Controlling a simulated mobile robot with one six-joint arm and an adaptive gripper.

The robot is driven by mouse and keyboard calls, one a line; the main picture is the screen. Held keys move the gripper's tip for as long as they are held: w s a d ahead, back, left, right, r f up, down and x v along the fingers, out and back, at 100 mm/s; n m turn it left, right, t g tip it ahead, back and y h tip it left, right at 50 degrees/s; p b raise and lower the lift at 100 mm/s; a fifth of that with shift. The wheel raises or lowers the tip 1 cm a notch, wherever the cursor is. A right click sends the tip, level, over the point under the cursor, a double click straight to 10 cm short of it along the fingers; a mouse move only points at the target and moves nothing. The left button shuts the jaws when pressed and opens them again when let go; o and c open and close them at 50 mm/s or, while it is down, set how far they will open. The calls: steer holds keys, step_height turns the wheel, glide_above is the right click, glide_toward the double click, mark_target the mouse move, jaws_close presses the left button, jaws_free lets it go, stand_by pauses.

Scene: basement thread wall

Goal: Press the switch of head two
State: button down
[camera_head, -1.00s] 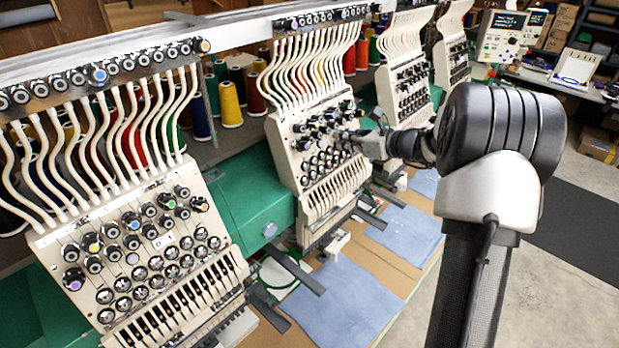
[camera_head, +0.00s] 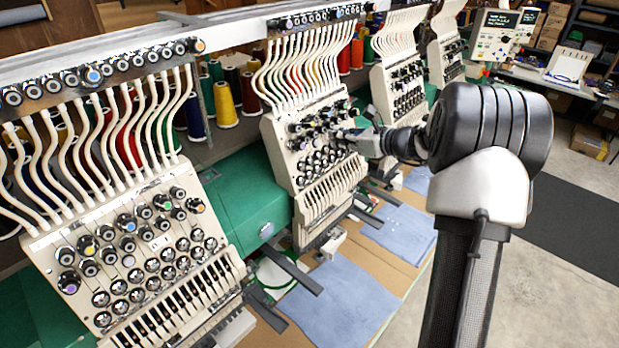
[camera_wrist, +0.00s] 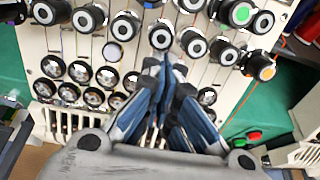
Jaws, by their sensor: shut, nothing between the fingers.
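Head two (camera_head: 312,150) is the second cream embroidery head from the left, with rows of black and chrome knobs. My gripper (camera_head: 345,134) is at the right part of its knob panel. In the wrist view my gripper (camera_wrist: 167,64) is shut and empty, its fingertips just below a black knob (camera_wrist: 161,36) with a pale centre. I cannot tell whether they touch the panel. A plain white round button (camera_wrist: 111,52) sits among the knobs left of the fingertips. It may be the switch; no label is legible. My fingers hide part of the lower panel.
Head one (camera_head: 130,250) is at the left, and further heads (camera_head: 402,85) stand behind head two. A green button (camera_wrist: 226,135) and a red button (camera_wrist: 254,136) are at lower right in the wrist view. Open floor (camera_head: 585,170) lies right of my arm.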

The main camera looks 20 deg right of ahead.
steer(key=shift+w, duration=0.1)
stand_by(0.4)
steer(key=shift+a, duration=0.15)
steer(key=shift+s+a+b, duration=0.35)
steer(key=shift+a+b, duration=0.05)
steer(key=shift+b, duration=0.05)
stand_by(0.3)
